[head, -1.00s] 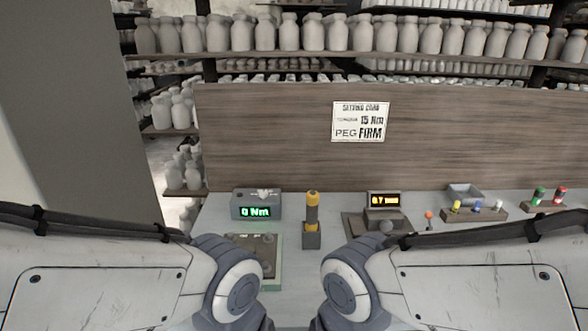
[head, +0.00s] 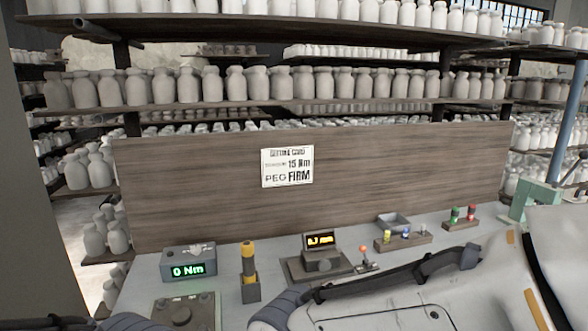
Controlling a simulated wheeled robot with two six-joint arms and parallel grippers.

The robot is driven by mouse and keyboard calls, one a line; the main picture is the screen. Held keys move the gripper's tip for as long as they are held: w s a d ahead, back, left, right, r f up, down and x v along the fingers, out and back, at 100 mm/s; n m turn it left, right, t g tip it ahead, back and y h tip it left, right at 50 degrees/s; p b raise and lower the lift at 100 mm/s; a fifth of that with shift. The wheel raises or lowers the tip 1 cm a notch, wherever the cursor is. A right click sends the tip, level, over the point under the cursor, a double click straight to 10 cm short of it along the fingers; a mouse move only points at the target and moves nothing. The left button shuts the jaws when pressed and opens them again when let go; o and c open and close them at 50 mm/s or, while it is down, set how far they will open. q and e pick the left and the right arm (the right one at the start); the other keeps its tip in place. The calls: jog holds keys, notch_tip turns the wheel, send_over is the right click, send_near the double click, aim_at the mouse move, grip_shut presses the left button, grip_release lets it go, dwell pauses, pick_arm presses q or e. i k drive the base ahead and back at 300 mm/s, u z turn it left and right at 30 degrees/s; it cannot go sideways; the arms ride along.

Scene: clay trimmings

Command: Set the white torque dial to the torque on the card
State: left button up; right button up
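The setting card (head: 287,168) is fixed to the wooden back panel and reads 15 Nm and PEG FIRM. The grey torque box (head: 188,263) stands at the back left of the bench, and its green display (head: 188,270) reads 0 Nm. The white dial (head: 199,249) sits on top of this box, and nothing touches it. My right arm crosses the lower right of the head view and my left arm shows only at the bottom left edge. Neither gripper can be seen.
A yellow-and-black driver (head: 248,262) stands in a holder right of the box. A gauge with an orange display (head: 320,240) sits beyond it. A panel with knobs (head: 182,312) lies in front. Coloured pegs in a rack (head: 403,239), an empty tray (head: 393,221) and a red-and-green rack (head: 462,221) are right.

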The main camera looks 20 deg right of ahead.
aim_at(196, 249)
jog(key=k, duration=0.6)
jog(key=u, duration=0.4)
jog(key=i, duration=1.5)
jog(key=z, duration=0.4)
